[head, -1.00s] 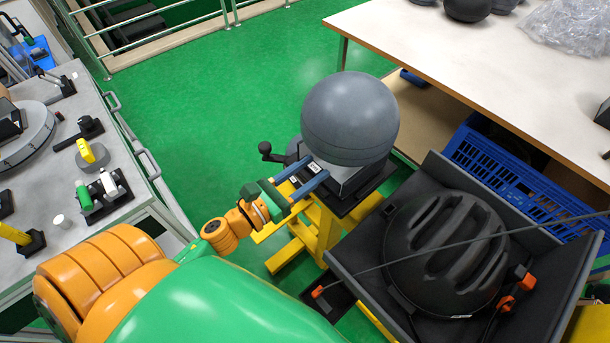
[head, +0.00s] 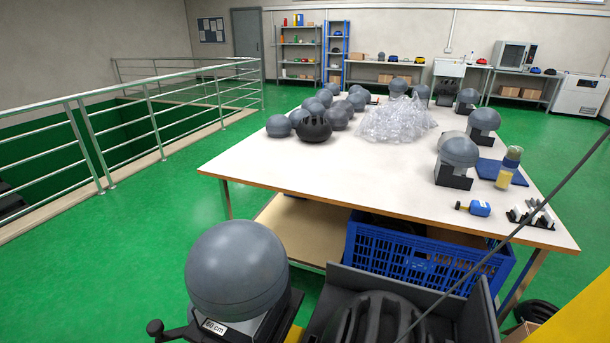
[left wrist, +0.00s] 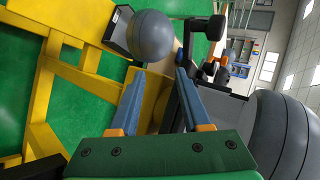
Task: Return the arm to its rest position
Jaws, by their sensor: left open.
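My left gripper (left wrist: 158,95) shows in the left wrist view with its two blue fingers apart and nothing between them. Neither gripper nor arm shows in the head view now. A grey headform ball (head: 237,268) sits on its black base with a "60 cm" label at the lower left of the head view. In the left wrist view one grey ball (left wrist: 151,36) is beyond the fingertips and a larger grey ball (left wrist: 285,135) is close at the right edge, apart from the fingers.
A white-topped table (head: 300,165) holds grey headforms and clear plastic wrap (head: 395,120). A blue crate (head: 420,262) stands below its edge. A dark tray with a black helmet (head: 365,322) is at the bottom. Yellow frame bars (left wrist: 60,60) lie near my left gripper. Green floor is clear at left.

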